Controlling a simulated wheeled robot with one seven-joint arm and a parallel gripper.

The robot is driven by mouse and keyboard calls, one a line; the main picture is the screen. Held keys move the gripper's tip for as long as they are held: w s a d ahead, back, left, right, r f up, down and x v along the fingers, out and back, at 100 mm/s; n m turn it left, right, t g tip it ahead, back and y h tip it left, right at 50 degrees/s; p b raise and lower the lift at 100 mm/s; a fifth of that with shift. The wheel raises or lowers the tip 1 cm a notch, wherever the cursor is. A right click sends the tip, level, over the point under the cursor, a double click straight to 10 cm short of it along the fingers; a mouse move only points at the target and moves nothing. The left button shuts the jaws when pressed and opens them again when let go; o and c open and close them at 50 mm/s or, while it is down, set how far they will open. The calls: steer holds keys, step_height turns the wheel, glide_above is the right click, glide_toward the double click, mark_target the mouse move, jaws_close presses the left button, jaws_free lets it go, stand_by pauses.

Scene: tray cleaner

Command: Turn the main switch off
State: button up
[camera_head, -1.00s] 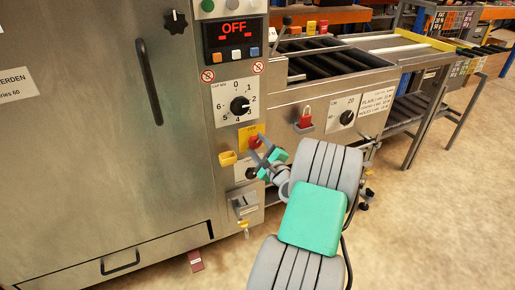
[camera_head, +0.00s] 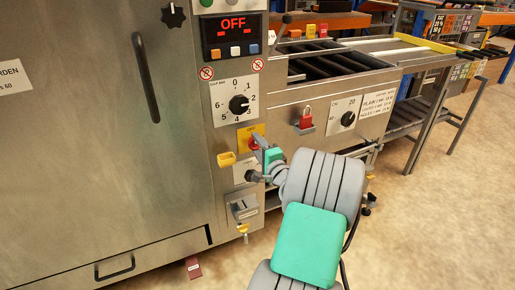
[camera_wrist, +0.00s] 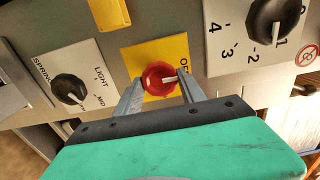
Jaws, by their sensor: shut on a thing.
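The main switch is a red round knob (camera_wrist: 160,79) on a yellow plate (camera_wrist: 133,62), seen in the wrist view. A pale mark on the knob points right, towards lettering starting with "O", partly hidden by a finger. In the head view the yellow plate (camera_head: 243,141) sits on the machine's front, and the knob is mostly hidden behind my gripper (camera_head: 262,147). My gripper (camera_wrist: 160,86) is shut on the red knob, with one grey finger on each side of it.
The display (camera_head: 234,24) above reads OFF. A black numbered dial (camera_head: 238,104) is above the switch. A black selector (camera_wrist: 69,89) is close by.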

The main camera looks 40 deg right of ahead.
stand_by(0.4)
steer(key=o, duration=1.3)
steer(key=p+v, duration=0.1)
steer(key=v, duration=0.6)
steer(key=shift+s+a, duration=0.15)
steer(key=shift+s, duration=0.25)
